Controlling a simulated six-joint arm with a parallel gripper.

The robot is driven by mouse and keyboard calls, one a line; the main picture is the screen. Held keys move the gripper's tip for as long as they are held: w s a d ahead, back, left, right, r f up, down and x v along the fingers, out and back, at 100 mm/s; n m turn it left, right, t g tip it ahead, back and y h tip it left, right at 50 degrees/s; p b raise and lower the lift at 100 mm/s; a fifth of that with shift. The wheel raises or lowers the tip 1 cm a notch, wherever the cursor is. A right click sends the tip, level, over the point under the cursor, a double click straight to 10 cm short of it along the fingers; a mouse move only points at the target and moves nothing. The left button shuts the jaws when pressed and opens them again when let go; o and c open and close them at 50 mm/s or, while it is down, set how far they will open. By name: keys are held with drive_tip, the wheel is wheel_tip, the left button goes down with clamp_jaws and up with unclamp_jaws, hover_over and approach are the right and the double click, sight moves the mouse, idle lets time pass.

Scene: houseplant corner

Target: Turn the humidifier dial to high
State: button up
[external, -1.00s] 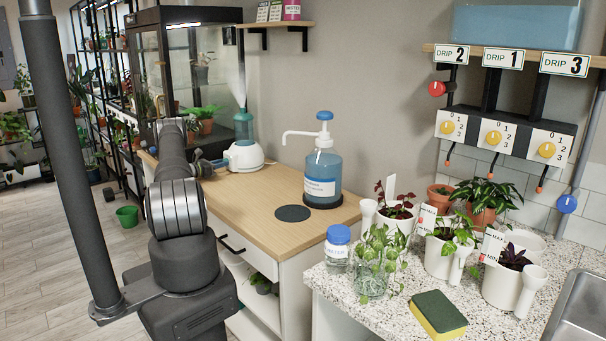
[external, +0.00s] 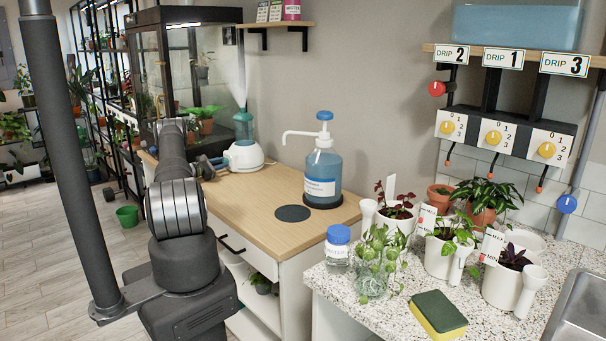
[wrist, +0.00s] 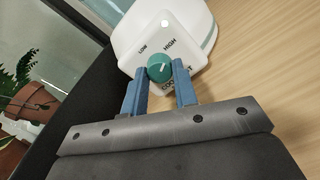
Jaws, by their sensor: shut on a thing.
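The humidifier (external: 243,157) stands on the wooden cabinet top in the external view, with a white base, a teal tank and mist rising from it. In the wrist view its white base (wrist: 192,22) carries a round teal dial (wrist: 160,68) with LOW and HIGH marked above it. The dial's white pointer line tilts up and to the right, toward HIGH. My gripper (wrist: 160,74) has its blue fingers on both sides of the dial, shut on it. In the external view my gripper (external: 213,166) is small and dark at the humidifier's left, its fingers hard to make out.
A glass terrarium cabinet (external: 190,60) stands close behind my arm. A blue pump bottle (external: 322,175) is to the right, with a dark round pad (external: 293,213) in front of it. The wooden top (external: 250,200) is clear between them. A potted plant (wrist: 28,85) is left in the wrist view.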

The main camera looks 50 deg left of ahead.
idle(0.3)
drive_tip(key=o, duration=1)
drive_tip(key=s, duration=1.7)
drive_tip(key=shift+s, duration=0.25)
drive_tip(key=w, duration=1.7)
drive_tip(key=shift+w, duration=0.25)
